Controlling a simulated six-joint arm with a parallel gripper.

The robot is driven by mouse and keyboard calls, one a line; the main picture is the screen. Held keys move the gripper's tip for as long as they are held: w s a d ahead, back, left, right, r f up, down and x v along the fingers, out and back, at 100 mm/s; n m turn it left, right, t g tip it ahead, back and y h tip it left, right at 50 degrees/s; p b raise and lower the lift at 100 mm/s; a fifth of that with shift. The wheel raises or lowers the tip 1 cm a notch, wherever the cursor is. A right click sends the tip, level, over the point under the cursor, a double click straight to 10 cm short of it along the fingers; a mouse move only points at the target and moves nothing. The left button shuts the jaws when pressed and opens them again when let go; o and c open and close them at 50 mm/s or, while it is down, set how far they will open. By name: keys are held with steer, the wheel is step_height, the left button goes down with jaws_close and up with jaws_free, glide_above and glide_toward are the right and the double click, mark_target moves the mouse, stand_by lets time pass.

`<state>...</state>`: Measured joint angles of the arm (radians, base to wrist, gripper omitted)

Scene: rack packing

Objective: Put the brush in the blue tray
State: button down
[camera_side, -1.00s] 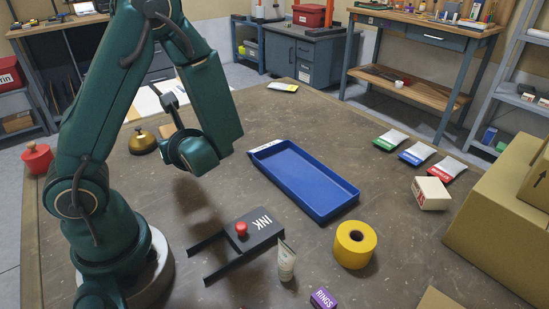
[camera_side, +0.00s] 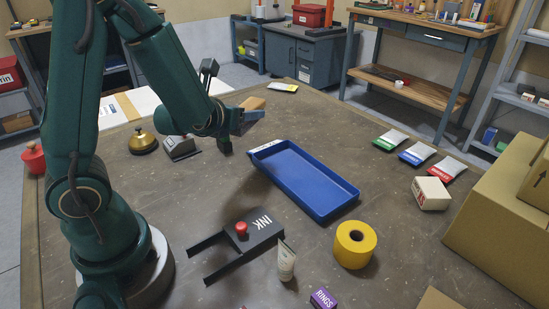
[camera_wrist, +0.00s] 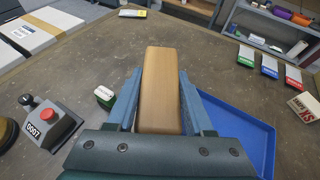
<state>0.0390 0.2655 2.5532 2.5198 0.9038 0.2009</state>
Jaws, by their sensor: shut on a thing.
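My gripper (camera_side: 243,119) is above the table, to the left of the blue tray's far end. It is shut on a tan, wood-coloured block, which I take to be the brush (camera_side: 253,103). In the wrist view the brush (camera_wrist: 160,88) stands out lengthwise between the two fingers (camera_wrist: 160,115); no bristles show. The blue tray (camera_side: 304,182) lies flat on the table and looks empty. In the wrist view the tray (camera_wrist: 256,128) is to the right of the gripper, partly hidden by the right finger.
A brass bell (camera_side: 143,142) and a grey box with a red button (camera_wrist: 50,128) are on the left. Several packets (camera_side: 417,154) lie right of the tray.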

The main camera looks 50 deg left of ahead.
steer(key=shift+w+d+r+m, duration=0.15)
steer(key=shift+w+r+m, duration=0.1)
steer(key=shift+r+m, duration=0.15)
steer(key=shift+w+r+t+h, duration=0.1)
steer(key=shift+r+t+h, duration=0.2)
steer(key=shift+h, duration=0.2)
steer(key=shift+r, duration=0.15)
glide_above(296, 175)
step_height(296, 175, down, 7)
steer(key=shift+w+r, duration=0.1)
steer(key=shift+f, duration=2.05)
steer(key=shift+f, duration=0.1)
steer(key=shift+f, duration=0.5)
steer(key=shift+c, duration=1.4)
jaws_free()
